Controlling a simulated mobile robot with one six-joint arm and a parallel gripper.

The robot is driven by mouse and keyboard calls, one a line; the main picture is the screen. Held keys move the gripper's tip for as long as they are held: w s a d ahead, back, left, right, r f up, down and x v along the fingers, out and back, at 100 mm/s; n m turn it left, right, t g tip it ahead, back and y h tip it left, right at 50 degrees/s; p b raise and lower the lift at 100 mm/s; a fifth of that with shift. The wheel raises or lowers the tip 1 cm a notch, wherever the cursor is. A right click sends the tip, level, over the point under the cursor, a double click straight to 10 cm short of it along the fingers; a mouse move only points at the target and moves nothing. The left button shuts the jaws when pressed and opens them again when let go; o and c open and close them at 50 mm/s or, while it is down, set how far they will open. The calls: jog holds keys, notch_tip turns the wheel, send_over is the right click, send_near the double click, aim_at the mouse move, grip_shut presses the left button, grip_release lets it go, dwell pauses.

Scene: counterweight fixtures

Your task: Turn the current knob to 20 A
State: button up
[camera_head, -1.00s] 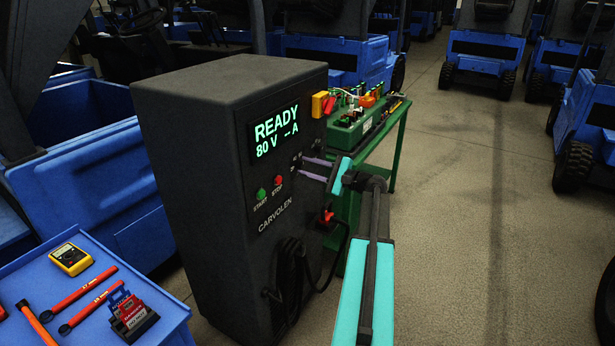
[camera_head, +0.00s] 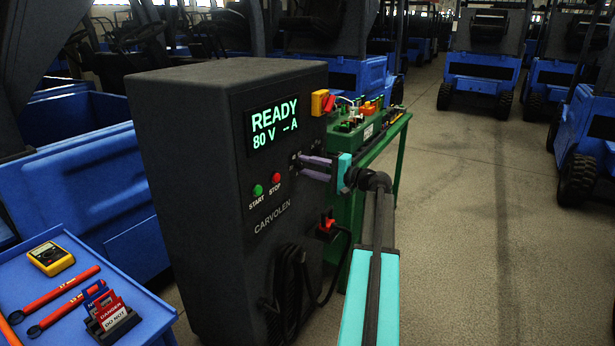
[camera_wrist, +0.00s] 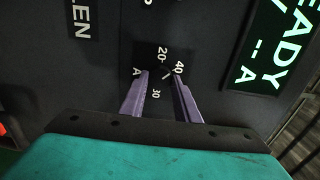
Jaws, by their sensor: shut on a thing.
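The dark charger cabinet (camera_head: 200,150) has a lit display (camera_head: 272,128) reading "READY 80 V -- A". My gripper (camera_head: 303,166) is at the right side of its front panel, with purple fingers pointing at the panel. In the wrist view the fingertips of my gripper (camera_wrist: 163,76) are shut on the small black current knob (camera_wrist: 162,73), one on each side. Labels 20, 30, 40 and A surround the knob. A short white pointer mark shows on it, near the 40 side; its exact setting is hard to tell. The fingers hide the knob in the head view.
Green START (camera_head: 258,190) and red STOP (camera_head: 276,178) buttons sit below the display. A red connector (camera_head: 327,226) and black cable hang below my gripper. A green table (camera_head: 345,145) with parts stands behind. A blue cart (camera_head: 60,310) with tools is at lower left.

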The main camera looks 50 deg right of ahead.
jog(key=n+b, duration=0.4)
jog(key=b, duration=0.1)
jog(key=n+b, duration=0.1)
jog(key=b, duration=0.1)
jog(key=shift+f+n, duration=0.35)
jog(key=shift+n, duration=0.05)
jog(key=n+b, duration=0.3)
jog(key=shift+r+b, duration=0.2)
jog(key=shift+b, duration=0.1)
jog(key=shift+r, duration=0.1)
jog(key=o, duration=1)
jog(key=shift+o, duration=0.2)
jog(key=shift+r, duration=0.1)
jog(key=p+v, duration=0.1)
jog(key=v, duration=1.3)
